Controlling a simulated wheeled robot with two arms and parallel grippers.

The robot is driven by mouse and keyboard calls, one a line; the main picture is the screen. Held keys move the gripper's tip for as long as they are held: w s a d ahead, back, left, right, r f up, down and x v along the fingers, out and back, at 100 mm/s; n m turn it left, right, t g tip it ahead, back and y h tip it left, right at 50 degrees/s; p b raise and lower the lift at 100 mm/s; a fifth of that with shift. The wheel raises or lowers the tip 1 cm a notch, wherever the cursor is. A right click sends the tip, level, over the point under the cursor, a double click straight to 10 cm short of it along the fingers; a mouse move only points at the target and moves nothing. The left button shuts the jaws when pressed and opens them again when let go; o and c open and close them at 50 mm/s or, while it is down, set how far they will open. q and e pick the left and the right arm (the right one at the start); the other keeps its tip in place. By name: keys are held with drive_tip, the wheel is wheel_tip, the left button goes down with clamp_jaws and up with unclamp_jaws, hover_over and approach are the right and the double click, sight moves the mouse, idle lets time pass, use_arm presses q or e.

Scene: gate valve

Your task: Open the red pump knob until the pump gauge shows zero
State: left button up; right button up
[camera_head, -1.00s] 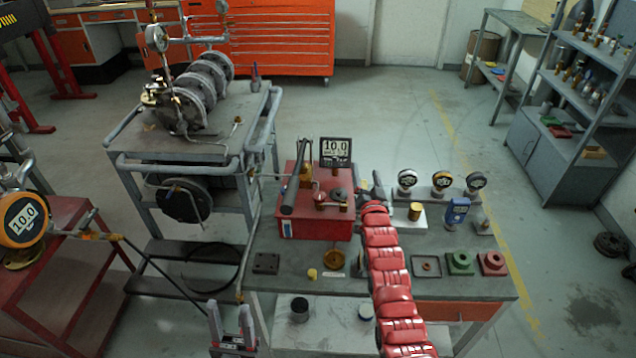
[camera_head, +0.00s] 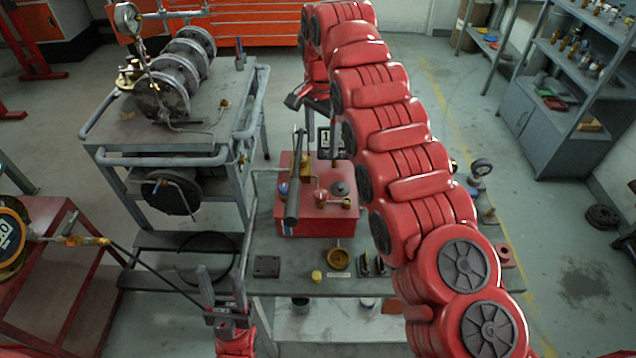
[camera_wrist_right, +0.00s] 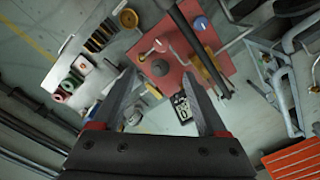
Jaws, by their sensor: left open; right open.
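The red pump box (camera_head: 318,215) stands on the grey workbench, with a dark lever (camera_head: 294,190) angled across it. A small red knob (camera_head: 321,196) sits on its top; it also shows in the right wrist view (camera_wrist_right: 160,67). My left gripper (camera_head: 222,282) is open and empty before the bench.
A grey cart (camera_head: 165,125) with flanged valve hardware stands left of the bench. An orange gauge (camera_head: 10,232) is at the far left. A brass dish (camera_head: 338,260) and a yellow cap (camera_head: 316,276) lie on the bench front. My right arm covers the bench's right part.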

sight(321, 193)
wheel_tip(321, 193, down, 16)
drive_tip(key=p, duration=0.3)
drive_tip(key=shift+f+p, duration=0.15)
drive_tip(key=shift+p, duration=0.15)
drive_tip(key=shift+f, duration=0.5)
clamp_jaws()
